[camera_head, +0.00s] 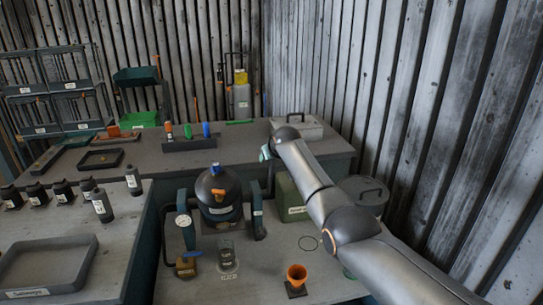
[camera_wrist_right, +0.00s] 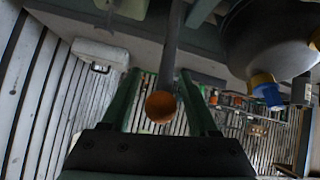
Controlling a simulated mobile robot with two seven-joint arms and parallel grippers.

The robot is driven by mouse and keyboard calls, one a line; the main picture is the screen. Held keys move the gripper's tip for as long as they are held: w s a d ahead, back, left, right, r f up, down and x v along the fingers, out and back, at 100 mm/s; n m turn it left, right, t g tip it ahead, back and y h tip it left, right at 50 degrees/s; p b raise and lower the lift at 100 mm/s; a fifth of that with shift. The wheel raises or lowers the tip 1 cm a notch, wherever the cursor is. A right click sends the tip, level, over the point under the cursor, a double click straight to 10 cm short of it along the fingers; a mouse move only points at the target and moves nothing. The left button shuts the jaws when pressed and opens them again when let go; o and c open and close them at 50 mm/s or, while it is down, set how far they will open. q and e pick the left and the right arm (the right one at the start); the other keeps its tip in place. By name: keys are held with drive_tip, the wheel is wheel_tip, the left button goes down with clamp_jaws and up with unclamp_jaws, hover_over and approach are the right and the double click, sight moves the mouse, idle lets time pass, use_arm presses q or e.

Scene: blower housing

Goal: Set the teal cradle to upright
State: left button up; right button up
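The teal cradle (camera_head: 222,214) shows as a band under a dark round housing (camera_head: 212,184), between two dark uprights on the bench. The housing has a blue port on top and an orange part at its front; I cannot tell the cradle's exact tilt. The housing also shows at the upper right of the right wrist view (camera_wrist_right: 275,38). My right gripper (camera_wrist_right: 160,75) is open; an orange ball knob (camera_wrist_right: 161,107) on a dark rod appears between its green fingers, with gaps either side. In the head view my right arm mostly hides this gripper. My left gripper is not in view.
A pressure gauge (camera_head: 183,221) stands left of the housing. An orange cup (camera_head: 297,274) stands in front, and a green box (camera_head: 291,200) to the right. A rack with coloured parts (camera_head: 189,145) and a pale case (camera_head: 300,127) lie behind. A grey tray (camera_head: 48,268) and several bottles occupy the left bench.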

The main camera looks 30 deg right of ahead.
drive_tip(key=shift+r, duration=0.2)
drive_tip(key=shift+s+a+r, duration=0.1)
drive_tip(key=shift+v, duration=1.15)
drive_tip(key=v, duration=1)
drive_tip(key=shift+s, duration=0.1)
